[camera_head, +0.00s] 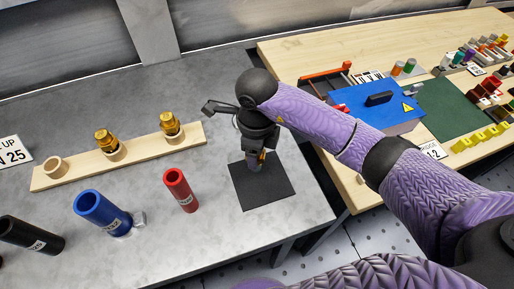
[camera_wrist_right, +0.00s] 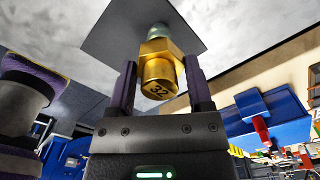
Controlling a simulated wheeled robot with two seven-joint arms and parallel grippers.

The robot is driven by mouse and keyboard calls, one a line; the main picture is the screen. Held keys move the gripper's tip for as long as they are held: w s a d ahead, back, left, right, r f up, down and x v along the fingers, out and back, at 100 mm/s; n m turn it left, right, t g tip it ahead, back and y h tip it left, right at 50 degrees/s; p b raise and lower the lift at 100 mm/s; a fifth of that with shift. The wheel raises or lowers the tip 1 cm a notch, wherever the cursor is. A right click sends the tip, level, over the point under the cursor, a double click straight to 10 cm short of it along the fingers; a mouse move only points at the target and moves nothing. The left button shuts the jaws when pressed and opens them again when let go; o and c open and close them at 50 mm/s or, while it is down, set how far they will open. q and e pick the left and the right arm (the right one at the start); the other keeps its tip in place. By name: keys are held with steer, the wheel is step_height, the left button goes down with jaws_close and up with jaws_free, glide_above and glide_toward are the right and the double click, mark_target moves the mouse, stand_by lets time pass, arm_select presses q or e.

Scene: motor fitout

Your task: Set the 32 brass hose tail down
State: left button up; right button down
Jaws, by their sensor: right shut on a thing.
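The brass hose tail (camera_wrist_right: 160,68), marked 32, is held between the two fingers of my right gripper (camera_wrist_right: 158,80) in the right wrist view. Its pale greenish end points away from the gripper toward the dark square mat (camera_wrist_right: 112,28). In the head view my right gripper (camera_head: 256,163) points down over the black square mat (camera_head: 280,190) on the grey table, and mostly hides the hose tail. I cannot tell whether the hose tail touches the mat. My left gripper is not in view.
A wooden rack (camera_head: 72,177) holds two brass fittings (camera_head: 105,140) and has an empty-looking left socket (camera_head: 55,167). Red (camera_head: 181,188), blue (camera_head: 98,209) and black (camera_head: 32,234) tubes stand nearer. A wooden bench with a blue box (camera_head: 375,108) is at right.

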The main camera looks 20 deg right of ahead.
jaws_free()
steer(key=shift+f, duration=0.1)
steer(key=shift+r, duration=0.35)
step_height(320, 180, up, 12)
steer(key=p, duration=0.3)
steer(key=shift+f, duration=0.15)
